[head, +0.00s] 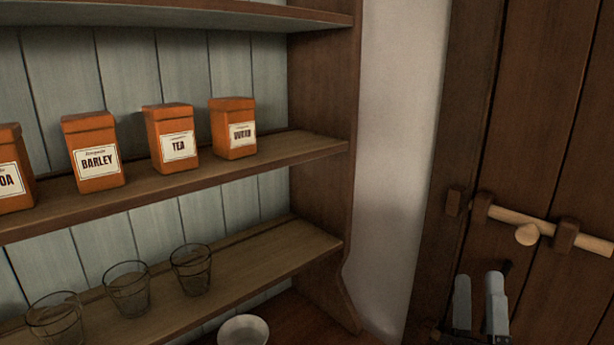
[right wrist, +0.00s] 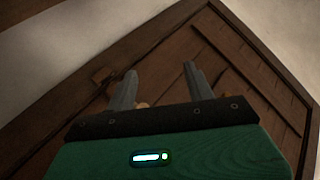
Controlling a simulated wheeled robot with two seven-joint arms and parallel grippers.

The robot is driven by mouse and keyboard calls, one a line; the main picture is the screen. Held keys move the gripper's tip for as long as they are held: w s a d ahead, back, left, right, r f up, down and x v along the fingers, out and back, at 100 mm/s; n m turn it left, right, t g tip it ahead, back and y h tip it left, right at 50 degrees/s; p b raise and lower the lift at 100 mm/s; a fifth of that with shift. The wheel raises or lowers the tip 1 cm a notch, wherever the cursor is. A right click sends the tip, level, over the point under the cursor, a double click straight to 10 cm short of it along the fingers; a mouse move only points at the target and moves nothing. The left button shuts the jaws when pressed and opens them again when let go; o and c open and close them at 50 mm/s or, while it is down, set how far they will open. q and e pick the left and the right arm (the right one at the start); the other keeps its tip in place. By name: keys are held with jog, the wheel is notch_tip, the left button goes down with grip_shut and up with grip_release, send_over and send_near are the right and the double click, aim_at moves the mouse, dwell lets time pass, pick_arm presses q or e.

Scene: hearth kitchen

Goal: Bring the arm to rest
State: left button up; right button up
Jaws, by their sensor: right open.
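My right gripper (head: 478,300) is at the lower right of the head view, in front of the dark wooden door (head: 530,100). Its two grey fingers point up, stand apart and hold nothing. The right wrist view shows the same open fingers (right wrist: 160,88) with the door (right wrist: 225,75) behind them. The wooden bolt (head: 550,230) with its round knob (head: 527,235) lies across the door, above and to the right of the fingers in the head view. The fingers hide part of the door. My left gripper is in neither view.
A wooden shelf unit (head: 325,150) stands at the left. Its middle shelf holds several orange canisters, among them one marked TEA (head: 172,135). Glasses (head: 190,270) stand on the lower shelf, and a white bowl (head: 243,330) is below. Bare pale wall (head: 400,130) separates shelf and door.

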jog(key=a+f+n+g+y, duration=0.6)
jog(key=a+f+n+y, duration=0.35)
jog(key=n+y, duration=0.85)
notch_tip(320, 180, down, 16)
jog(key=s+a+n+g+h, duration=0.2)
jog(key=n+g+h, duration=0.1)
jog(key=n+g, duration=0.45)
jog(key=s+d+f+g+h, duration=0.8)
jog(key=s+d+f+g, duration=0.25)
jog(key=s+f, duration=0.4)
jog(key=s+d+f+x, duration=0.1)
jog(key=s+x, duration=0.3)
jog(key=x, duration=1.2)
jog(key=s+d+f+x, duration=0.1)
jog(key=s+x, duration=0.2)
jog(key=x, duration=1.3)
jog(key=s+d+f, duration=0.2)
jog(key=s+f, duration=0.7)
jog(key=s+d+f+g, duration=0.1)
jog(key=s+d+f, duration=0.1)
jog(key=s+f, duration=0.8)
jog(key=shift+f+g+h, duration=0.2)
jog(key=shift+g+h, duration=0.1)
jog(key=shift+h, duration=0.1)
